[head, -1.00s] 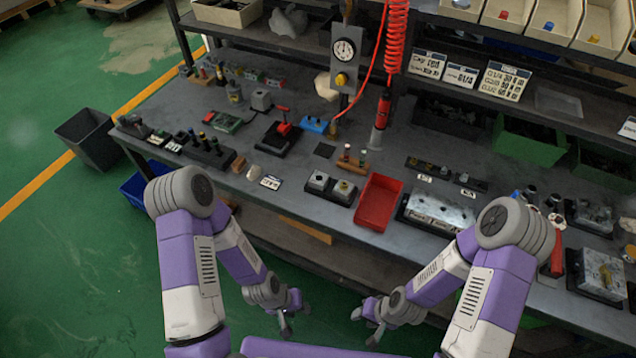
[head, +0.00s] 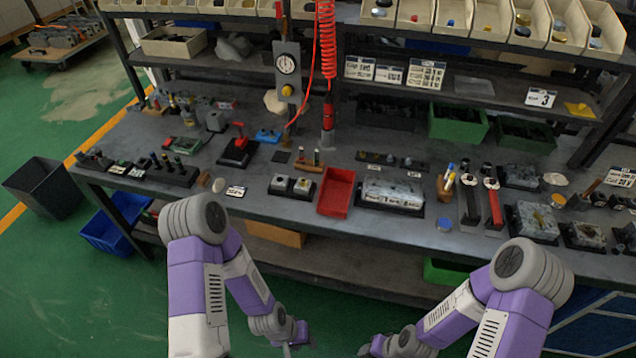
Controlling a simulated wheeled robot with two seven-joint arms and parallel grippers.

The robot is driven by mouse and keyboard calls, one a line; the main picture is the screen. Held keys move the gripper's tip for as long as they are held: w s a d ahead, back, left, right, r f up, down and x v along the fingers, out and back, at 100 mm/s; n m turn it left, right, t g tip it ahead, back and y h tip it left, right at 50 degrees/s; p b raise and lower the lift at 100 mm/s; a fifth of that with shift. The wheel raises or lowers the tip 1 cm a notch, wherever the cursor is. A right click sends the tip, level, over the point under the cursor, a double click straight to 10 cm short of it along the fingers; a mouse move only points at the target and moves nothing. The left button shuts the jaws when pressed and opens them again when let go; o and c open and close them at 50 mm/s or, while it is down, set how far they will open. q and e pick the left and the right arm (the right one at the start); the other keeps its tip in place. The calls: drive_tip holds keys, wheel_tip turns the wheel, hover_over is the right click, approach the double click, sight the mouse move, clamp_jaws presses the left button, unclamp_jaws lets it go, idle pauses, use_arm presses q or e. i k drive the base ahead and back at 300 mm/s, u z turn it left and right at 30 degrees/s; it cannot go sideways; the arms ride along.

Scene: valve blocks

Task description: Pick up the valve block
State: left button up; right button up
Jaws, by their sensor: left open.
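Several metallic blocks sit on the grey workbench; I cannot tell for certain which is the valve block. A long silver block (head: 393,193) lies in a dark holder right of the red tray. Speckled silver blocks stand farther right, one on a dark base (head: 536,221), one beside it (head: 586,235) and one behind (head: 522,175). My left gripper (head: 289,349) is open and empty, in front of and below the bench edge. My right gripper (head: 366,349) is also short of the bench, partly cut off by the frame.
The red tray (head: 337,193) sits near the bench's front edge. Red-handled tools (head: 492,205) and a pen holder (head: 446,186) stand right of centre. A red coiled hose (head: 326,45) and gauge post (head: 288,70) rise behind. Shelves with bins overhang the back.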

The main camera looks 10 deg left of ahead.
sight(280, 182)
drive_tip(key=z, duration=0.65)
drive_tip(key=i, duration=0.85)
drive_tip(key=u, duration=1.1)
